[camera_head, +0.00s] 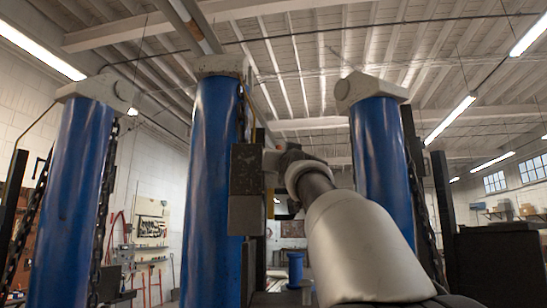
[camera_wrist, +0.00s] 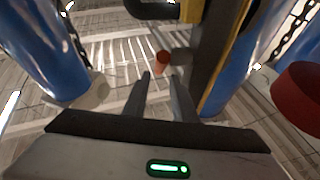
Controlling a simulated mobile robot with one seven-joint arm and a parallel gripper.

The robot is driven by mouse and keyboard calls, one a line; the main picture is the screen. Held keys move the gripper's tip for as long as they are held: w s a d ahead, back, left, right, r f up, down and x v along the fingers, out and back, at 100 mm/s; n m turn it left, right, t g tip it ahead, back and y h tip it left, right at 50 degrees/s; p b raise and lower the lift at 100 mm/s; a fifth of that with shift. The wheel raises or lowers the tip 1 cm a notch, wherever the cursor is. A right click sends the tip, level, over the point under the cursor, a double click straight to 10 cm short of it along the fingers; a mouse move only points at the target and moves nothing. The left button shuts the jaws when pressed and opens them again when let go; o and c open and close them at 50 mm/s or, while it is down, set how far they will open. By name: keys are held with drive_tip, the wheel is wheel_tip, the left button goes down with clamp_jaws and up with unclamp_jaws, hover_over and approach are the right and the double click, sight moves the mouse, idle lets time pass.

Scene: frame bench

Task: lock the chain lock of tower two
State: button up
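Three blue towers stand in the head view: left (camera_head: 75,200), middle (camera_head: 212,180) and right (camera_head: 383,170). No number shows on them, so I cannot tell which is tower two. My arm reaches to the right side of the middle tower, beside a dark box (camera_head: 246,170) fixed there. My gripper (camera_wrist: 163,82) is open in the wrist view, its two dark fingers apart with nothing between them. A small red-orange knob-like end (camera_wrist: 162,58) lies just beyond the fingertips, close to a dark and yellow upright (camera_wrist: 210,50). I cannot tell whether it belongs to the chain lock.
Dark chains (camera_head: 103,200) hang beside the towers. A large dark red round part (camera_wrist: 300,95) is close at the right of the wrist view. A dark block (camera_head: 495,265) stands at the lower right. A small blue spool-like object (camera_head: 295,270) is farther back.

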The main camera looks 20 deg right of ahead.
drive_tip(key=p+x, duration=0.3)
drive_tip(key=x, duration=0.2)
drive_tip(key=shift+w+d+r, duration=0.1)
drive_tip(key=shift+w+r, duration=0.05)
drive_tip(key=shift+r, duration=0.05)
drive_tip(key=shift+w+d+r+p, duration=0.15)
drive_tip(key=shift+w+p, duration=0.35)
drive_tip(key=shift+w, duration=0.1)
clamp_jaws()
